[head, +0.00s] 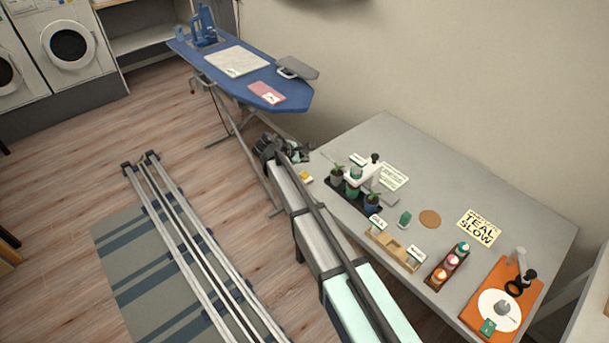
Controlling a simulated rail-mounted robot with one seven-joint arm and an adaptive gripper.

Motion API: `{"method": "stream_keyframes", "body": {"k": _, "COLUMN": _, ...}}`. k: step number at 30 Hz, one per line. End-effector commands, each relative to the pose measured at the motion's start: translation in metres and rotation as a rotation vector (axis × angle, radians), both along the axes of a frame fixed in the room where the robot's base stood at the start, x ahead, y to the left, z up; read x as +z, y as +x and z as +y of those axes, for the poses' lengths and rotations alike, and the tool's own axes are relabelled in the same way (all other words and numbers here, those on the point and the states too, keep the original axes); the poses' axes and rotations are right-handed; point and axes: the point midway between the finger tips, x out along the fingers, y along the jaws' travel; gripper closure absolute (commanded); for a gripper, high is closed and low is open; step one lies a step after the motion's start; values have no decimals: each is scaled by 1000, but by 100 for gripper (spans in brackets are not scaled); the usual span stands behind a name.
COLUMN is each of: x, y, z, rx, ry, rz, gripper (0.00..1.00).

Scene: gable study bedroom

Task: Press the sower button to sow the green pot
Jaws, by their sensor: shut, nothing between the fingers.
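The sower looks to be the white device (362,176) with a black knob, standing over a dark tray (341,192) on the grey table. The green pot is in the middle, beneath the device. A small yellow piece (305,177), possibly the button, sits at the table's left corner. My gripper (299,156) is shut and empty, beyond the yellow piece and left of the pots. Its fingertips are small and partly hidden.
The table (405,150) also holds a wooden rack (392,250), a green item (404,219), a cork disc (429,218), a TEAL SLOW card (479,228), a bottle rack (447,268) and an orange board (493,325). An ironing board (228,84) stands behind my gripper.

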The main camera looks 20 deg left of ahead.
Motion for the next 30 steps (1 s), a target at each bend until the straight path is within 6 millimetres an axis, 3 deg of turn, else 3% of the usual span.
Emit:
{"method": "stream_keyframes", "body": {"k": 14, "x": 1, "y": 3, "z": 3, "rx": 0, "ry": 4, "rz": -4, "gripper": 100}}
{"method": "stream_keyframes", "body": {"k": 30, "x": 38, "y": 4, "z": 4, "rx": -4, "ry": 15, "rz": -12, "gripper": 100}}
